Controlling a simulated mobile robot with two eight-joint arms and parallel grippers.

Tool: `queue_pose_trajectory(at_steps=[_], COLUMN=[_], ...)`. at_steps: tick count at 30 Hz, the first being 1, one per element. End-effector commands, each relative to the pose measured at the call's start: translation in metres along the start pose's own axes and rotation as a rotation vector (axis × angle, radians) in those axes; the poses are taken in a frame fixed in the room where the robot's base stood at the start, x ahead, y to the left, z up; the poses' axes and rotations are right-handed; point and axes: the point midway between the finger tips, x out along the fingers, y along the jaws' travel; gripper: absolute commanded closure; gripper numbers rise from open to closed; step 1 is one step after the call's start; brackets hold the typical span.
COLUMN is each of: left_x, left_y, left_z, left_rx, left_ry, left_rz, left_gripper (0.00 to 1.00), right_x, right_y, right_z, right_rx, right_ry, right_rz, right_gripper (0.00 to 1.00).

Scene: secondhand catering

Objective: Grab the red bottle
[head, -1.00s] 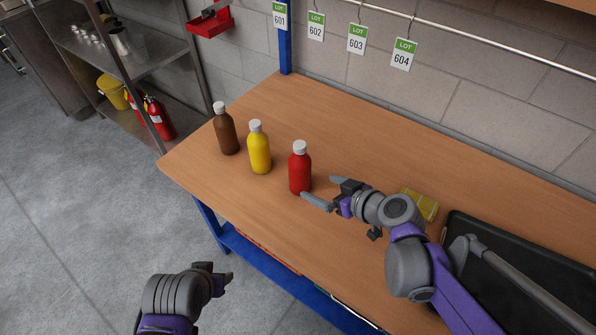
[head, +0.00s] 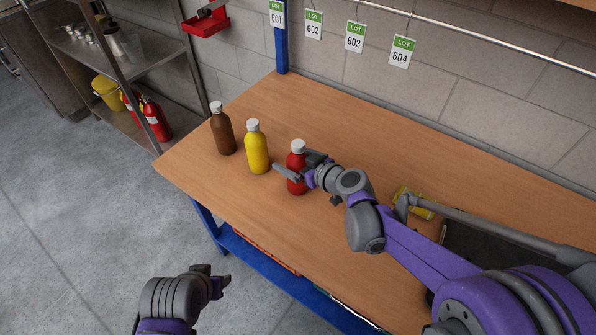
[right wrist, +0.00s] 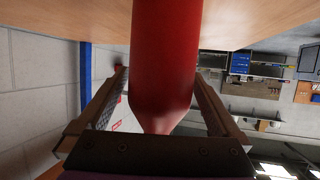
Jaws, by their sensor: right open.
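The red bottle (head: 297,160), with a white cap, stands upright on the wooden table. My right gripper (head: 296,166) is at the bottle, its jaws open on either side of it. In the right wrist view the red bottle (right wrist: 166,60) fills the middle, between the two fingers of the right gripper (right wrist: 160,98); a gap shows beside at least the left finger. Part of the bottle is hidden by the gripper in both views. My left gripper (head: 217,281) is low over the floor in front of the table, away from the bottles; its jaw opening is unclear.
A yellow bottle (head: 257,152) and a brown bottle (head: 223,134) stand left of the red one. A yellow item (head: 414,203) and a black tray (head: 462,249) lie to the right, partly behind my right arm. The table behind the bottles is clear.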

Motion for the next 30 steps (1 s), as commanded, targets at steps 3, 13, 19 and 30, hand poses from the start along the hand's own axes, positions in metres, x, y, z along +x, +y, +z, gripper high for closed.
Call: queue_pose_trajectory(at_steps=[3, 13, 19, 30], left_x=[0.0005, 0.0004, 0.0004, 0.0004], left_y=[0.0000, 0.0000, 0.0000, 0.0000], left_z=[0.0003, 0.0003, 0.0003, 0.0003], left_rx=[0.000, 0.000, 0.000, 0.000], left_ry=[0.000, 0.000, 0.000, 0.000], left_rz=[0.000, 0.000, 0.000, 0.000], left_gripper=[0.50, 0.50, 0.50, 0.50], right_x=[0.0097, 0.0105, 0.0104, 0.0103], right_y=[0.0000, 0.0001, 0.0001, 0.0001], right_z=[0.0005, 0.0004, 0.0003, 0.0000], right_rx=[0.000, 0.001, 0.000, 0.001], right_ry=[-0.001, -0.001, -0.001, 0.000], right_rz=[0.000, 0.000, 0.000, 0.000], right_gripper=[0.00, 0.16, 0.52, 0.85])
